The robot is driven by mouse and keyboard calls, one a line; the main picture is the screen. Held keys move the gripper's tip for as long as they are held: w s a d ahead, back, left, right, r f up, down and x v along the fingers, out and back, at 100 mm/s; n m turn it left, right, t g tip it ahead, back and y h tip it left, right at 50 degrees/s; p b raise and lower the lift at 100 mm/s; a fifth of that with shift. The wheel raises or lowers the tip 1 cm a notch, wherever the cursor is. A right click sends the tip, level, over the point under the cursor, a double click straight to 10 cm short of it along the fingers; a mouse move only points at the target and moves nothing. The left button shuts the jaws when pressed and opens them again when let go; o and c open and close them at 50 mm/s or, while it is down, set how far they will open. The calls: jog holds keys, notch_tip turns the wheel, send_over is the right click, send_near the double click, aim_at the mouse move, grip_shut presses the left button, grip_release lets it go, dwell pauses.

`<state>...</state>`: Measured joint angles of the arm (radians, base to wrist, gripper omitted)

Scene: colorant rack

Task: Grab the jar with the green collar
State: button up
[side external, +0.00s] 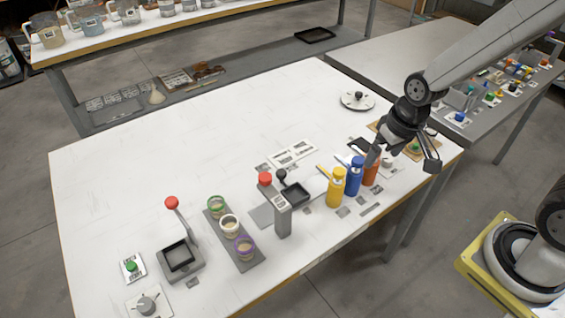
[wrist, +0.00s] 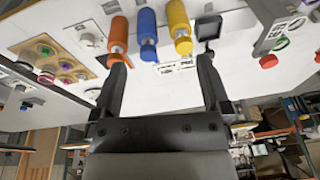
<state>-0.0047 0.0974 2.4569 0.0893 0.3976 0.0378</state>
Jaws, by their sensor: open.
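The jar with the green collar (side external: 216,204) stands in a dark rack (side external: 245,262) at the left front of the white table, at the far end of the row. A white-collared jar (side external: 229,225) and a purple-collared jar (side external: 244,247) stand in the same rack. My gripper (side external: 402,160) is at the table's right end, well away from the rack. Its fingers, also in the wrist view (wrist: 162,58), are apart with nothing held between them.
Yellow (side external: 337,187), blue (side external: 354,176) and orange (side external: 370,172) bottles stand by my gripper. A grey post with a red knob (side external: 265,180) stands between them and the rack. A red-knobbed device (side external: 180,256) is left of the rack. The table's back left is clear.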

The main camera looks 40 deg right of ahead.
jog(key=w+a+f+m+y, duration=0.3)
jog(key=w+a+f+m, duration=0.1)
jog(key=w, duration=0.3)
jog(key=w+a+f+m+g+y, duration=0.1)
jog(key=w+a+f+m+y, duration=0.2)
jog(key=w+a, duration=0.4)
jog(key=w+a+f+m+g+y, duration=0.1)
jog(key=w+a+f+m+y, duration=0.2)
jog(key=w+a+f+m, duration=0.2)
jog(key=shift+w+a+f+m, duration=0.15)
jog(key=shift+w+a+f, duration=0.1)
jog(key=shift+w, duration=0.3)
jog(key=shift+w+a+f+m, duration=0.15)
jog(key=shift+w+f, duration=0.1)
jog(key=shift+w, duration=0.35)
jog(key=shift+w+a+f+m, duration=0.1)
jog(key=shift+w+a+f, duration=0.15)
jog(key=shift+w, duration=0.3)
jog(key=a+m+y, duration=0.1)
jog(key=a+f+m+y, duration=0.1)
jog(key=a, duration=0.1)
jog(key=a+f+m+y, duration=0.1)
jog(key=a, duration=0.1)
jog(key=shift+w+a+f, duration=0.1)
jog(key=shift+a+f, duration=0.1)
jog(key=shift+a+f+m+y, duration=0.25)
jog(key=shift+a+m+y, duration=0.25)
jog(key=shift+a+y, duration=0.1)
jog(key=shift+s, duration=0.2)
jog(key=shift+x, duration=1.25)
